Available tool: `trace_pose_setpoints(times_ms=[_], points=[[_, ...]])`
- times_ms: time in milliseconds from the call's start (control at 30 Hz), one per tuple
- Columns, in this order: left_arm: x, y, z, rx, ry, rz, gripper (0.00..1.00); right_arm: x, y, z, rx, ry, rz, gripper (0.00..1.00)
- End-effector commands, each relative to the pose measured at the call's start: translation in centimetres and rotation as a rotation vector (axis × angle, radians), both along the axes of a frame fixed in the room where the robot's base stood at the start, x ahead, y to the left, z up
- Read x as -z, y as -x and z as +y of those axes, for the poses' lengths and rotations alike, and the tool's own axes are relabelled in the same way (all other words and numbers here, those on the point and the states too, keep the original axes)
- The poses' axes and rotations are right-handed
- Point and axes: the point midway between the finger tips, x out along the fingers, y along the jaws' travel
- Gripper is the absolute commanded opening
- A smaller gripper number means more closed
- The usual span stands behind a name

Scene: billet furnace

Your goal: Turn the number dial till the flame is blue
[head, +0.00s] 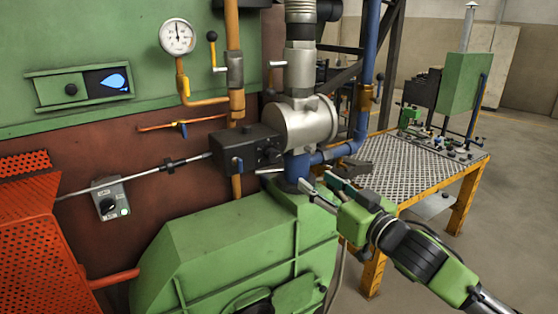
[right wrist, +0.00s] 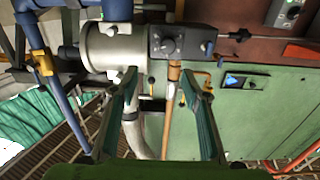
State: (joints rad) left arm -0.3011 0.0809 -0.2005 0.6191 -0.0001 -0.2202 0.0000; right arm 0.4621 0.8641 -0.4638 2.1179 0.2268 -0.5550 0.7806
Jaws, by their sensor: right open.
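The black control box (head: 245,147) sits left of the silver round housing, with a small blue lever on its front. In the right wrist view its face shows a round dark knob, the number dial (right wrist: 170,46); its numbers are too small to read. The flame window (head: 112,80) on the green wall shows a blue flame; it also shows in the right wrist view (right wrist: 234,81). My right gripper (head: 318,182) is open and empty, below and right of the box and apart from it. My left gripper is out of view.
The silver housing (head: 303,122) and blue pipes (head: 335,152) stand close to my right gripper. The green burner casing (head: 235,235) lies below. A grey switch box (head: 110,198) and red perforated guard (head: 38,235) are at left. A metal-topped table (head: 415,165) stands at right.

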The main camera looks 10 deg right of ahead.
Motion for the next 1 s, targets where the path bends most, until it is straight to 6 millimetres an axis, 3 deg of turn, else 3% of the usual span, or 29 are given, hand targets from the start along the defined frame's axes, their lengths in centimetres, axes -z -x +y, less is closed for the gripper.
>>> trace_pose_setpoints(times_ms=[700,1000], points=[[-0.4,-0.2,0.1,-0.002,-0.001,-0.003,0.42,0.0,0.0,-0.1,0.001,0.0,0.0,0.42],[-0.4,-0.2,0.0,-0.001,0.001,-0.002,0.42,0.2,2.9,-1.2,0.0,0.003,0.003,0.42]])
